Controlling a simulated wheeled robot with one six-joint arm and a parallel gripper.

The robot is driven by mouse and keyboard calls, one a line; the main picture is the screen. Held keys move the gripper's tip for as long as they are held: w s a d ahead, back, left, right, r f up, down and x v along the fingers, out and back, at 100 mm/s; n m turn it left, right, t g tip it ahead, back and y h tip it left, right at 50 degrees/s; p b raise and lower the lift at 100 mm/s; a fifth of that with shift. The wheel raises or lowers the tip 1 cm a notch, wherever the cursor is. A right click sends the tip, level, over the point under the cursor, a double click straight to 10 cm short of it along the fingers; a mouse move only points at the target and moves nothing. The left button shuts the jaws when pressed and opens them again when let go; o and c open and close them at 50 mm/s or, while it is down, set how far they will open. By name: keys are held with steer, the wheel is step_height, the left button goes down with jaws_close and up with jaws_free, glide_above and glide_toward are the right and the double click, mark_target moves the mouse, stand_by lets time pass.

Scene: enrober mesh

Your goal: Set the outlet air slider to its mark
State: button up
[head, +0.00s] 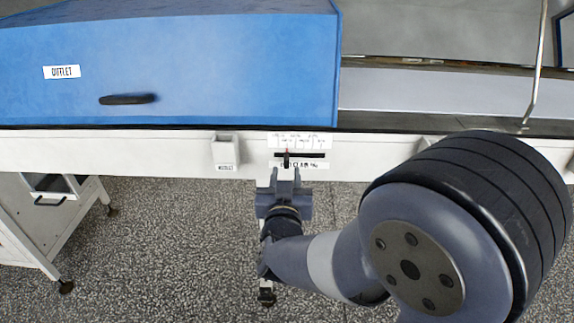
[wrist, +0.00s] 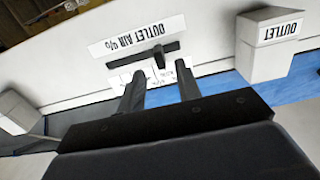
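The outlet air slider is a dark knob (head: 286,161) in a short black horizontal slot on the white rail. A white scale strip (head: 300,140) runs above the slot, with a small red mark (head: 287,151) close to the knob. In the wrist view, which is turned over, the knob (wrist: 160,60) stands in its slot beside the OUTLET AIR % label (wrist: 122,38). My gripper (head: 285,176) is just in front of the rail. In the wrist view its two fingers (wrist: 158,70) are apart, with the knob framed between their tips. Contact cannot be told.
A holder marked OUTLET (head: 225,152) juts from the rail left of the slider. The blue outlet hood (head: 200,75) with a dark handle (head: 127,99) is above. A white cabinet (head: 40,215) stands at lower left. The floor before the rail is clear.

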mark_target(286, 164)
steer(key=shift+w, duration=2.15)
steer(key=shift+c, duration=0.3)
jaws_close()
